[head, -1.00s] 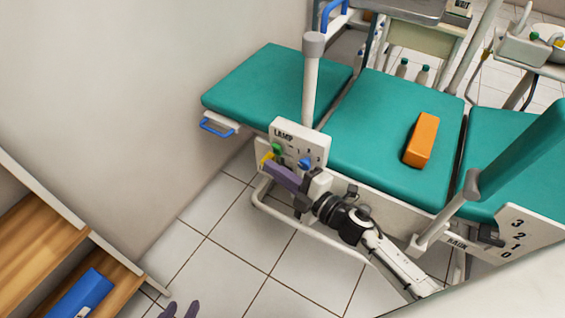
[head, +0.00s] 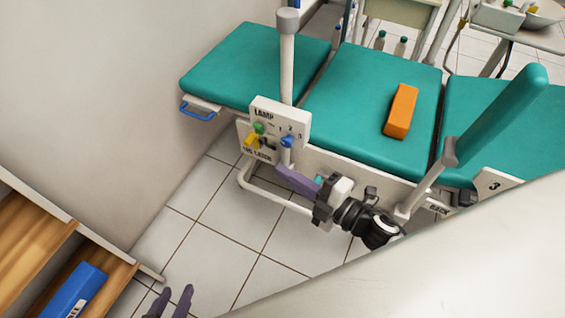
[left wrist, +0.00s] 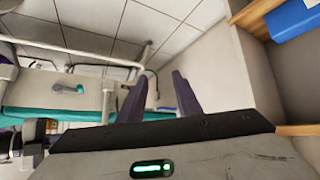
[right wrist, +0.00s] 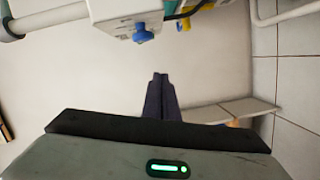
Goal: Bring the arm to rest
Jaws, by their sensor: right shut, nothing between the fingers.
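My right gripper (head: 281,172) is shut and empty, just below and to the right of the white LAMP panel (head: 296,118) on the chair's side. Its purple fingers show together in the right wrist view (right wrist: 160,78), apart from the panel's blue knob (right wrist: 142,33). The panel carries a blue knob (head: 287,141), a green knob (head: 258,128) and a yellow knob (head: 250,141). My left gripper (head: 172,292) is at the bottom edge of the head view, over the tiled floor. Its fingers stand apart and empty in the left wrist view (left wrist: 157,80).
The teal dental chair (head: 355,125) carries an orange block (head: 401,111). A white rail (head: 275,213) runs below it. A wooden shelf (head: 30,240) with a blue box (head: 76,290) is at lower left. The tiled floor between is clear.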

